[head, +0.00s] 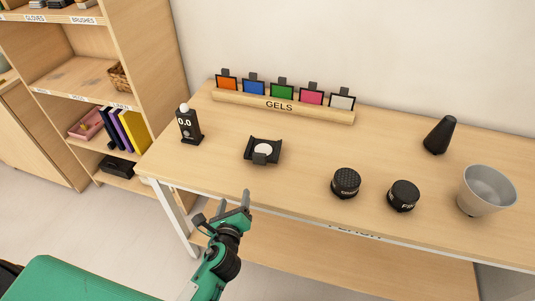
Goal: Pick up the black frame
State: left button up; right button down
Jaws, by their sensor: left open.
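A small black frame-like piece (274,157) with a white round disc in its middle lies on the wooden table, left of the centre. Several black-rimmed gel frames stand in a wooden rack labelled GELS (232,96) behind it: orange (226,84), blue (254,88), green (282,91), pink (311,97) and whitish (342,102). I cannot tell which of these black-framed pieces the task names. My left gripper (234,200) is open and empty, in front of the table's front edge, nearer to me than the black piece. My right gripper is not in view.
A black meter (190,125) reading 0.0 stands at the table's left. Two black round knobs (345,182) (403,195), a black cone (439,135) and a grey bowl (487,189) stand to the right. A shelf unit (145,70) rises at the left. The table's middle is clear.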

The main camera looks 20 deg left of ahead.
pick_arm(q)
jog(key=w+d+r+m+t+h, duration=0.2)
jog(key=d+r+m, duration=0.2)
jog(key=m, duration=0.4)
jog(key=p, duration=0.1)
send_near(259, 158)
jog(key=shift+t, duration=0.3)
jog(key=w, duration=0.4)
jog(key=shift+w, duration=0.35)
jog(key=shift+w+a+f, duration=0.1)
jog(key=shift+w, duration=0.65)
jog(key=w, duration=0.3)
jog(key=shift+w+a+f, duration=0.25)
jog(key=shift+w, duration=0.45)
jog(key=shift+c, duration=1)
jog(key=c, duration=1.1)
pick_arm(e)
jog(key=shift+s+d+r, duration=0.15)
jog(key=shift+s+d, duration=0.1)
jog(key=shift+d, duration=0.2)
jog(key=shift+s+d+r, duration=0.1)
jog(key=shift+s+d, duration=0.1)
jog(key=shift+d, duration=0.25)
